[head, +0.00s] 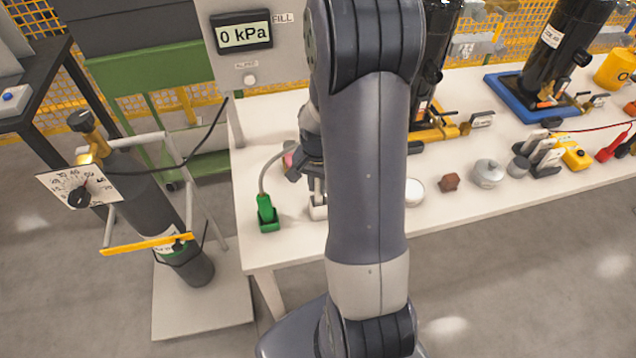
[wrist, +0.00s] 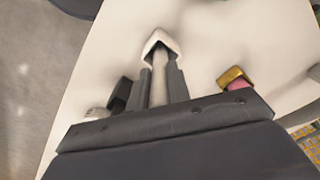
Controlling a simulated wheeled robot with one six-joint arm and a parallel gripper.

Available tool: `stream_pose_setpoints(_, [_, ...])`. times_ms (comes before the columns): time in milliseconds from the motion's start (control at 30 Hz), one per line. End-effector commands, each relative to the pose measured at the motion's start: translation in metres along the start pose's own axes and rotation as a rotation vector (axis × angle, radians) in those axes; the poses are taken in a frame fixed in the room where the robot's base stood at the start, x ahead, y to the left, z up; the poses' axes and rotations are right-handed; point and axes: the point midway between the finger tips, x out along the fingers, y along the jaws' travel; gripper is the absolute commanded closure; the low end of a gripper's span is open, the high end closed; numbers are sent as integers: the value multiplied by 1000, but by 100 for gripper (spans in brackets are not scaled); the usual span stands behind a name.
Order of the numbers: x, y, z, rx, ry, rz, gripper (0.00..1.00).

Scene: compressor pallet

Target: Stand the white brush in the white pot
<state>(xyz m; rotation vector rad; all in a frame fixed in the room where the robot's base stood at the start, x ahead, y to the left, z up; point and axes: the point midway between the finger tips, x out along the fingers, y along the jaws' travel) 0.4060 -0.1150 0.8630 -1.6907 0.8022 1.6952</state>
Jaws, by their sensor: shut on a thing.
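In the wrist view my gripper (wrist: 159,72) is shut on the white brush (wrist: 158,88), a pale upright-looking rod between the fingers. The brush's far end meets the white pot (wrist: 160,40), a small angular cup with a dark inside. I cannot tell how deep the brush sits in it. In the head view my gripper (head: 315,183) is low over the table's left part, partly behind my arm. The white pot (head: 318,211) shows just below it. The brush is mostly hidden there.
A green object (head: 267,215) with a grey curved cable stands left of the pot on the white table (head: 262,252). A pink thing (head: 290,158) lies behind. Right of my arm are a white round piece (head: 415,192), a brown block (head: 449,182) and a grey canister (head: 488,174).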

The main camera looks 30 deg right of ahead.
Motion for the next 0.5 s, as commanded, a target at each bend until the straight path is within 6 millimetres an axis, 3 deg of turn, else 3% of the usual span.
stream_pose_setpoints(333, [8,0,0,0,0,0,100])
stream_pose_setpoints(367, [7,0,0,0,0,0,80])
stream_pose_setpoints(500, [7,0,0,0,0,0,68])
